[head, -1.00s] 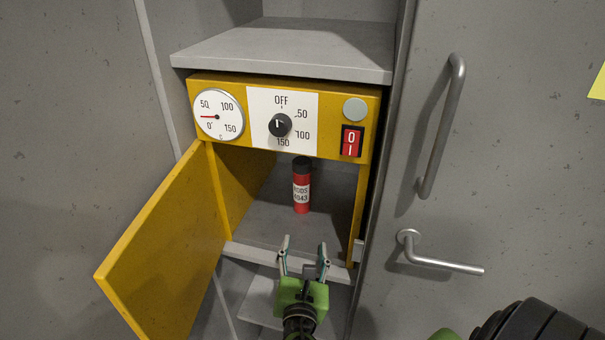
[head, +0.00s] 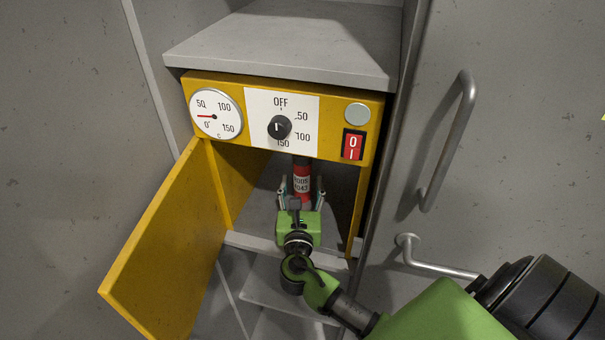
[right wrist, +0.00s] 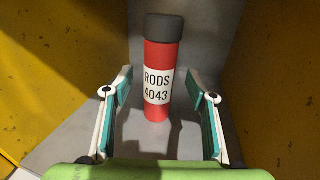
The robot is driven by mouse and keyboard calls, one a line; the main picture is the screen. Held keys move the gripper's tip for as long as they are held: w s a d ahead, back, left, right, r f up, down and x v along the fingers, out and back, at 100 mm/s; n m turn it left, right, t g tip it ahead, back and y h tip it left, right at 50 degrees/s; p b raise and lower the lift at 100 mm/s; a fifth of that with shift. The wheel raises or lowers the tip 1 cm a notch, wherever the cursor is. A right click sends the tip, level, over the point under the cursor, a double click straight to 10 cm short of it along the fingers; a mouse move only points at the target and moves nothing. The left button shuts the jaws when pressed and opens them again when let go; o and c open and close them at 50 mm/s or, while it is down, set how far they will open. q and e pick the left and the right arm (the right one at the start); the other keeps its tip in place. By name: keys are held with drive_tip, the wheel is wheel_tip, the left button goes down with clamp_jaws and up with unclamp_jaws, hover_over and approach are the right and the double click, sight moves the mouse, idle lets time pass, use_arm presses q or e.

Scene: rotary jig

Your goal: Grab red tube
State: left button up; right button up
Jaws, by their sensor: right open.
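The red tube (head: 302,180) stands upright inside the yellow oven; its dark cap is mostly hidden behind the control panel in the head view. The right wrist view shows the whole tube (right wrist: 158,75), with a grey cap and a white label reading RODS 4043. My right gripper (head: 301,192) is inside the oven opening, just in front of the tube. Its fingers are open, and in the right wrist view the tube stands between and a little beyond the fingertips (right wrist: 160,86), apart from both. My left gripper is not in view.
The yellow oven door (head: 165,245) hangs open at the left. The control panel (head: 283,119), with dial, knob and red switch, is above the opening. The oven's yellow side walls are close on both sides. A locker door with a handle (head: 447,140) is at the right.

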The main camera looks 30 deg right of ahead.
sight(302, 178)
drive_tip(key=x, duration=0.1)
drive_tip(key=p+x, duration=0.1)
drive_tip(key=x, duration=0.2)
drive_tip(key=shift+w+r, duration=0.1)
drive_tip(key=shift+r, duration=0.25)
drive_tip(key=shift+w+d+f, duration=0.15)
drive_tip(key=shift+w+d, duration=0.1)
drive_tip(key=shift+w, duration=0.05)
drive_tip(key=shift+c, duration=0.4)
drive_tip(key=c, duration=1.4)
